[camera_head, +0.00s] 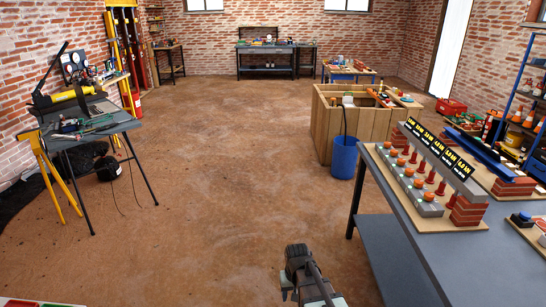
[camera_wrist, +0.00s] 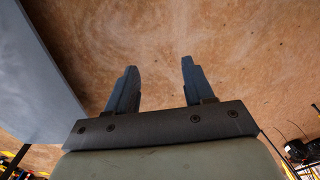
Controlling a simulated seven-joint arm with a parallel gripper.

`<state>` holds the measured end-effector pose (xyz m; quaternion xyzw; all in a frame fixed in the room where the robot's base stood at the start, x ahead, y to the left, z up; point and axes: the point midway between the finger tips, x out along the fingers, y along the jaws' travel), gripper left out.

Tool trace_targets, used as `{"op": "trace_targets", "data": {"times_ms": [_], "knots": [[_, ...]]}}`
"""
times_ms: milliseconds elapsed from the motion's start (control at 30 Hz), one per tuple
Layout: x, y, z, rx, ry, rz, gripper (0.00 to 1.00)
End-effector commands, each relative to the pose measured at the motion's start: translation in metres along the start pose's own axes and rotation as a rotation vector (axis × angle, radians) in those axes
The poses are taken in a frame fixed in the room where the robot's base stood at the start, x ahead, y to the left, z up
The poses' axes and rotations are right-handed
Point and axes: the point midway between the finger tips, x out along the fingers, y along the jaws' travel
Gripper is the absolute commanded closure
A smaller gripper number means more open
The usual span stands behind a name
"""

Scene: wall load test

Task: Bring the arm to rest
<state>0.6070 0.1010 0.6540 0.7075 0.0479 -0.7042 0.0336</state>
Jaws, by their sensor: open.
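My gripper (camera_wrist: 155,88) shows in the wrist view with its two dark fingers apart and nothing between them. Bare brown floor lies behind the fingers. In the head view my arm reaches in from the bottom edge, left of the grey workbench (camera_head: 475,250), over open floor. The fingertips cannot be made out there. The workbench also shows in the wrist view as a grey surface (camera_wrist: 35,75) left of the fingers, apart from them.
The workbench carries a load-test rig (camera_head: 440,160) with bricks, orange buttons and displays. A blue bin (camera_head: 343,158) stands by a wooden crate (camera_head: 325,125). A folding table (camera_head: 110,122) with tools stands at left. The middle floor (camera_head: 220,170) is clear.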

Motion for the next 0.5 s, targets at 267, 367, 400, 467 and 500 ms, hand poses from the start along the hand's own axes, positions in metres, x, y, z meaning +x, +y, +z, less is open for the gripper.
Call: {"op": "trace_targets", "data": {"times_ms": [267, 367, 400, 467, 500], "knots": [[0.010, 0.068, 0.049, 0.081, 0.000, 0.014, 0.48], [0.013, 0.084, 0.063, 0.104, 0.000, 0.018, 0.48], [0.013, 0.090, 0.069, 0.112, 0.000, 0.020, 0.48], [0.016, 0.097, 0.076, 0.121, -0.002, 0.021, 0.48], [0.024, 0.094, 0.078, 0.117, -0.017, 0.020, 0.48]]}}
